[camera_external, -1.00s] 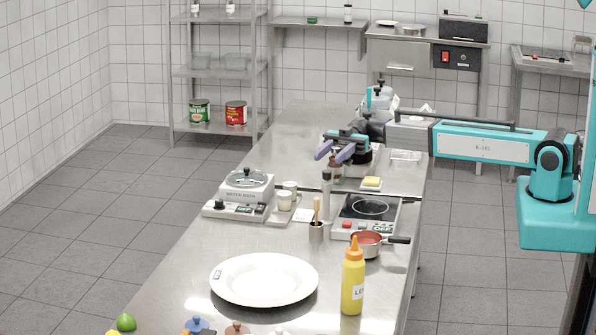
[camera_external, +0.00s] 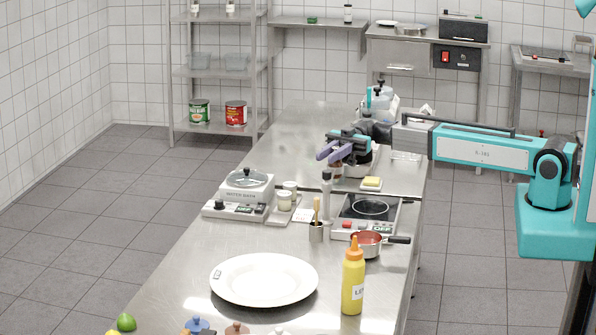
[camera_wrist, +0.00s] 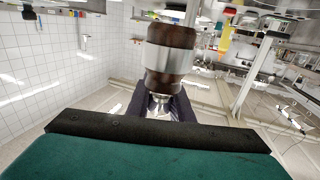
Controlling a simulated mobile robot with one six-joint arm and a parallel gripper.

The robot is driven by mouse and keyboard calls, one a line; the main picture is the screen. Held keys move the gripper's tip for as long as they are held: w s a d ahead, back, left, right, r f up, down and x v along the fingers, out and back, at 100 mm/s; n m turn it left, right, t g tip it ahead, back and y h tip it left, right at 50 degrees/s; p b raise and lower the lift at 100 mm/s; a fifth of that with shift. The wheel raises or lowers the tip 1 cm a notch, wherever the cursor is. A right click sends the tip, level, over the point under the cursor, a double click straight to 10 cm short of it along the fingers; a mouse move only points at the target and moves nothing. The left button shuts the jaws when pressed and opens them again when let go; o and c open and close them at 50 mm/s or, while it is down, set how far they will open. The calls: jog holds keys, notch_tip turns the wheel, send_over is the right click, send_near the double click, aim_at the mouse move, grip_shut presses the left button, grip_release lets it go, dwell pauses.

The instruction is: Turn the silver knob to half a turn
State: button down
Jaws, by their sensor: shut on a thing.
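A brown grinder-like thing with a silver band (camera_wrist: 165,58) fills the upper middle of the wrist view. Its silver knob (camera_wrist: 158,104) sits at its near end, between my dark fingers. My gripper (camera_external: 330,156) is shut on this knob; the fingers largely hide it. In the external view the brown body (camera_external: 336,171) shows just below my purple fingers and is partly hidden by them. I cannot see any mark that tells how far the knob is turned.
Bare steel counter lies left of my gripper.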

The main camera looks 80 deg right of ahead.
jog(key=shift+w+d+f+m+t+h+b, duration=0.1)
jog(key=shift+w+m+t+h+b, duration=0.1)
jog(key=shift+m+t+h+b, duration=0.85)
jog(key=shift+w+d+m+t+h+b, duration=0.15)
jog(key=shift+m+t+b, duration=0.4)
jog(key=shift+t+b, duration=1.1)
jog(key=shift+w+m+t+h+b, duration=0.3)
jog(key=shift+m+t+h+b, duration=0.3)
jog(key=shift+b, duration=1.1)
jog(key=b, duration=0.2)
jog(key=m+t+h+b, duration=0.1)
jog(key=b, duration=0.1)
jog(key=shift+w+d+f+b, duration=0.2)
jog(key=shift+d+b, duration=0.05)
jog(key=shift+b, duration=0.15)
jog(key=m+h+b, duration=0.1)
jog(key=b, duration=0.1)
jog(key=t+h+b, duration=0.1)
jog(key=b, duration=0.2)
jog(key=m+t+b, duration=0.1)
jog(key=b, duration=0.2)
jog(key=shift+w+d+m+h, duration=0.25)
jog(key=shift+m+h, duration=0.05)
jog(key=shift+h, duration=0.1)
jog(key=shift+w+d+m+t+h+b, duration=0.15)
jog(key=shift+m+t+h+b, duration=0.35)
jog(key=shift+h+b, duration=0.5)
jog(key=shift+s+d+m+t+h+b, duration=0.15)
jog(key=shift+m+t+h+b, duration=0.35)
jog(key=shift+b, duration=0.85)
